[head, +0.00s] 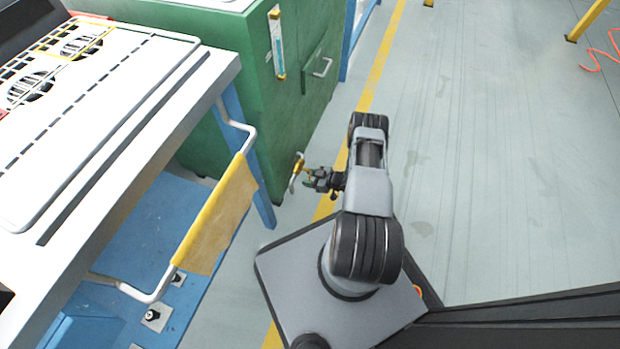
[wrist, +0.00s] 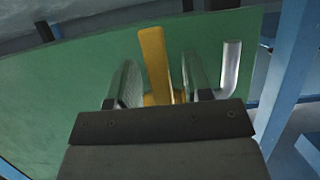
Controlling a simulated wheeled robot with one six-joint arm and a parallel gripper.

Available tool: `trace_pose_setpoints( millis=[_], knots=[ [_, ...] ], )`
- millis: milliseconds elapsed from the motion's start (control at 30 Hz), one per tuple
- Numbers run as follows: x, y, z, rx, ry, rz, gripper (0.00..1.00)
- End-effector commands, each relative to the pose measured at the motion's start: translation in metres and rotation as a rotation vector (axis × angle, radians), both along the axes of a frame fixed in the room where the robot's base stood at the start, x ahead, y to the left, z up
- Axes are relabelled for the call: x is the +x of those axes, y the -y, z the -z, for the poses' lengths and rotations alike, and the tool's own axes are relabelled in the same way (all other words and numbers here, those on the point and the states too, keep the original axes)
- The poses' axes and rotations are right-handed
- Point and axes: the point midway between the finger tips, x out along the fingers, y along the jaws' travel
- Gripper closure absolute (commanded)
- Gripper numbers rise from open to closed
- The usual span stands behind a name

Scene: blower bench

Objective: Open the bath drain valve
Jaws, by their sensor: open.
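The drain valve (head: 297,170) sticks out low on the side of the green bath tank (head: 210,125), with yellow and silver parts. In the wrist view its yellow lever (wrist: 155,62) stands almost upright, and a bent silver spout (wrist: 231,68) is to the right of it. My gripper (head: 313,179) is close in front of the valve. In the wrist view my gripper (wrist: 160,82) is open, with one finger on each side of the lever. Gaps show between lever and fingers. The lever's base is partly hidden behind the gripper body.
A white-topped bench (head: 110,120) with a blue frame stands at the left. A bent rail with a yellow cloth (head: 218,215) juts from it towards the floor. A sight gauge (head: 277,42) and a handle (head: 322,67) are on the tank.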

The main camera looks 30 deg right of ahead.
Motion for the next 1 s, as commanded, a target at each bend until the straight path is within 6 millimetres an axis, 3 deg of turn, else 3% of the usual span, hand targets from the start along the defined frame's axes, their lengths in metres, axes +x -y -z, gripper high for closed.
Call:
trace_pose_setpoints(
  millis=[67, 500, 1000],
  knots=[
    [-0.0001, 0.0001, 0.0000, 0.000, 0.000, 0.000, 0.57],
    [-0.0002, 0.0002, -0.0001, -0.001, 0.001, 0.000, 0.99],
    [-0.0023, -0.0042, -0.0007, -0.023, 0.021, -0.012, 1.00]
  ],
)
